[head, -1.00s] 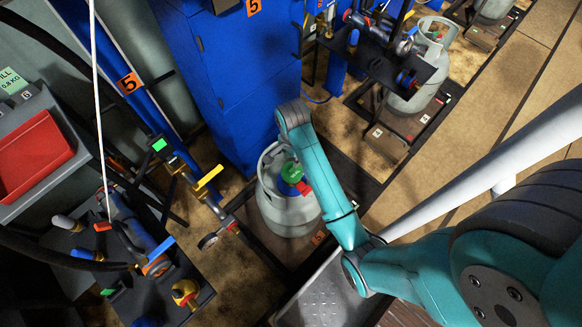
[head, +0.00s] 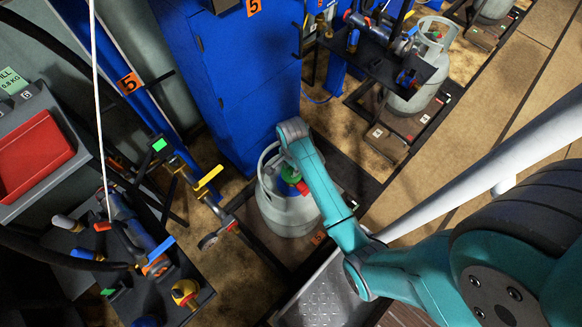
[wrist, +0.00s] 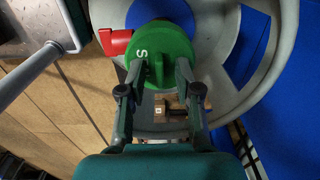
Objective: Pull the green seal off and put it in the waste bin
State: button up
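The green seal (head: 290,173) is a round cap on top of a grey gas cylinder (head: 285,217), with a red part beside it. In the wrist view the seal (wrist: 172,42) has a raised tab and a white letter, and the red part (wrist: 114,42) sticks out to its left. My gripper (wrist: 158,78) is open, with its two fingertips at the seal's near edge, one on either side of the tab. A gap shows between each finger and the tab. In the head view my arm hides the fingers and part of the seal. I cannot make out a waste bin.
A tall blue cabinet (head: 232,90) stands behind the cylinder. A black stand (head: 195,290) with valves and hoses is at lower left. A red tray (head: 32,150) sits in a grey holder at far left. Another cylinder (head: 418,90) stands at upper right.

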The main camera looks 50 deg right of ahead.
grip_shut()
jog(key=shift+r, duration=1.65)
jog(key=shift+r, duration=2.95)
